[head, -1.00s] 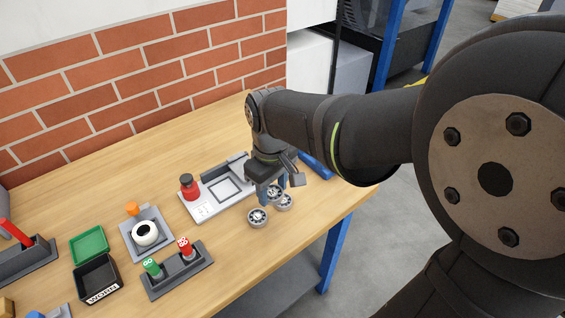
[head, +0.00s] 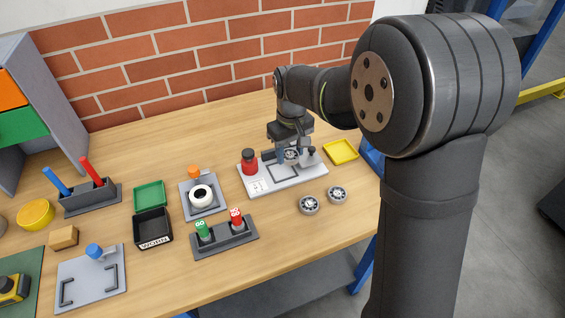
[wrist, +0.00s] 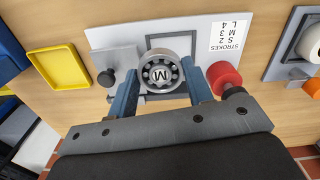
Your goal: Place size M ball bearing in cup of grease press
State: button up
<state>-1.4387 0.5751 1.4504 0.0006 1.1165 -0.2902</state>
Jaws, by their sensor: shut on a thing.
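A round metal ball bearing (wrist: 161,73) marked M sits between the blue fingers of my gripper (wrist: 162,88) in the wrist view. My gripper (head: 292,156) is shut on this bearing (head: 291,154) in the head view, above the white plate (head: 257,186) with a dark square outline. The plate (wrist: 110,36) carries a red knob and a card reading STROKES S 2, M 3, L 4.
Two bearings (head: 309,205) (head: 337,195) lie on the table in front of the white plate. A yellow tray (head: 341,151) is to the right. A grey holder (head: 225,238) with green and red pieces and a black WORN box (head: 153,228) stand left of the bearings.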

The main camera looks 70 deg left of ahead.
aim_at(282, 171)
jog(key=shift+s+a+f, duration=0.7)
jog(key=shift+s+f, duration=0.05)
jog(key=shift+s, duration=0.1)
jog(key=shift+f, duration=1.9)
jog(key=shift+f, duration=0.15)
jog(key=o, duration=0.8)
jog(key=shift+c, duration=0.2)
notch_tip(282, 171, up, 12)
jog(key=shift+r, duration=0.2)
jog(key=shift+f, duration=0.15)
